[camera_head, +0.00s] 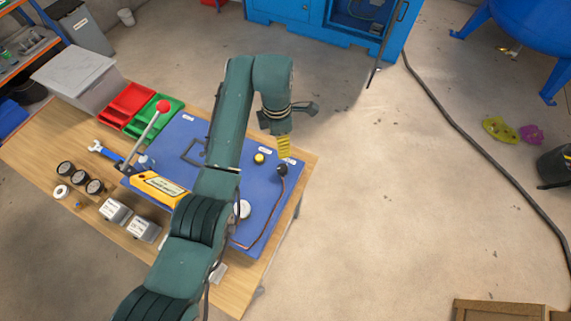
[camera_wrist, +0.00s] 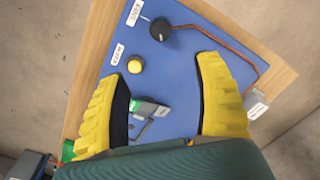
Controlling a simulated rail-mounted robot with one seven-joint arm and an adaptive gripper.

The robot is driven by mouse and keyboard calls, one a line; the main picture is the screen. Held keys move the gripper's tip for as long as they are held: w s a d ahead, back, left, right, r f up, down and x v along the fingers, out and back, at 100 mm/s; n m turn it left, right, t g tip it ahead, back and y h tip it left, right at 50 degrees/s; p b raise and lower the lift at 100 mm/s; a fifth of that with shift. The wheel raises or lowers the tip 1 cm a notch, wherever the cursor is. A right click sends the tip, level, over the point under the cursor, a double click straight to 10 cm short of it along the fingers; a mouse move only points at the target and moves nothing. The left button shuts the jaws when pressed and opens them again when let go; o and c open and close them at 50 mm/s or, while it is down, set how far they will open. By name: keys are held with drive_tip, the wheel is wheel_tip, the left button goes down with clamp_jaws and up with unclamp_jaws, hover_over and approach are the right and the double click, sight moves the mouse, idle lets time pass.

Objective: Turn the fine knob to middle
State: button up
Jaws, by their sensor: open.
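A round black knob (camera_wrist: 160,31) sits at the far end of the blue panel in the wrist view, with a thin white mark beside it pointing toward a white label (camera_wrist: 134,12). The label is too small to read surely, so I cannot confirm that this is the fine knob. The same black knob (camera_head: 282,170) shows at the panel's right side in the head view. A yellow button (camera_wrist: 135,66) is nearer, beside another label. My gripper (camera_wrist: 162,75) has its yellow fingers spread, with nothing between them. In the head view, my gripper (camera_head: 283,146) hangs above the panel, apart from the knob.
The blue panel (camera_head: 262,205) lies on a wooden table (camera_head: 60,140). A red-tipped lever (camera_head: 162,107) stands left of my arm. A red tray (camera_head: 125,104) and a green tray (camera_head: 155,116) are behind it. A copper tube (camera_head: 272,222) runs from the knob. Right of the table is open floor.

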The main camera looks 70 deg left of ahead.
sight(281, 168)
drive_tip(key=f, duration=0.5)
drive_tip(key=f+b, duration=0.1)
drive_tip(key=f, duration=0.4)
drive_tip(key=f+b, duration=0.1)
drive_tip(key=f, duration=0.5)
drive_tip(key=shift+w+d, duration=0.1)
drive_tip(key=shift+d, duration=0.25)
drive_tip(key=shift+c, duration=0.3)
drive_tip(key=c, duration=1.1)
